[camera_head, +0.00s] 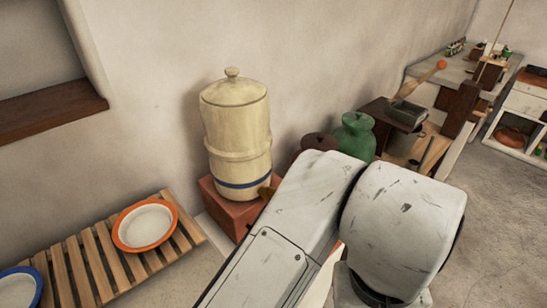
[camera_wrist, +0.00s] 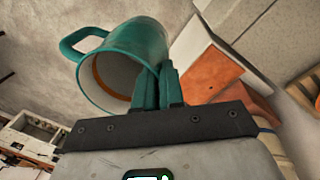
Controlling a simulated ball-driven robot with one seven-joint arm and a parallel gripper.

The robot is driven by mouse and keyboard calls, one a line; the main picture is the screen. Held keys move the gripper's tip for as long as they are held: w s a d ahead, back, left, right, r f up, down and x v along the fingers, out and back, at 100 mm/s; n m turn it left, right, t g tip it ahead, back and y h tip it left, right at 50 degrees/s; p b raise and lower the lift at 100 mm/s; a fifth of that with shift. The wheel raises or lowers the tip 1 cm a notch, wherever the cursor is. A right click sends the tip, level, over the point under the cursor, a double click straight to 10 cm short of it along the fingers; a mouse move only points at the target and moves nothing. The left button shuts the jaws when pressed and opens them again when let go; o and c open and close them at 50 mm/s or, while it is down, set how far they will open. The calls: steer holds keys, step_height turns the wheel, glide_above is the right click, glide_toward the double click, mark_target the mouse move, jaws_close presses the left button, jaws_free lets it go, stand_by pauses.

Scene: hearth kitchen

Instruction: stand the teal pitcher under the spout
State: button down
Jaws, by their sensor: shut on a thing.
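The cream lidded water crock (camera_head: 236,135) with a blue band stands on a reddish block (camera_head: 226,208) against the wall. Its small brown spout (camera_head: 267,191) sticks out low on the right, close to my arm. The teal pitcher (camera_wrist: 140,52) shows only in the wrist view, tilted there, with its open mouth towards the camera and its handle on the left. My gripper (camera_wrist: 158,88) is shut on the pitcher's wall at the rim. In the head view my arm hides the gripper, the pitcher and the place below the spout.
A slatted wooden rack (camera_head: 92,262) at the left holds an orange-rimmed bowl (camera_head: 146,225) and a blue-rimmed bowl (camera_head: 18,288). A green jar (camera_head: 355,137) stands behind my arm, right of the crock. In the wrist view the reddish block (camera_wrist: 212,74) lies right of the pitcher.

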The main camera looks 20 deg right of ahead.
steer(key=w+f+n, duration=0.5)
steer(key=w+f, duration=1.1)
steer(key=f, duration=0.3)
step_height(320, 180, down, 10)
steer(key=w+n, duration=0.1)
steer(key=shift+w+r, duration=2.2)
steer(key=shift+r, duration=0.45)
steer(key=s+f, duration=0.4)
steer(key=f, duration=0.1)
steer(key=shift+t, duration=0.3)
steer(key=shift+s, duration=0.1)
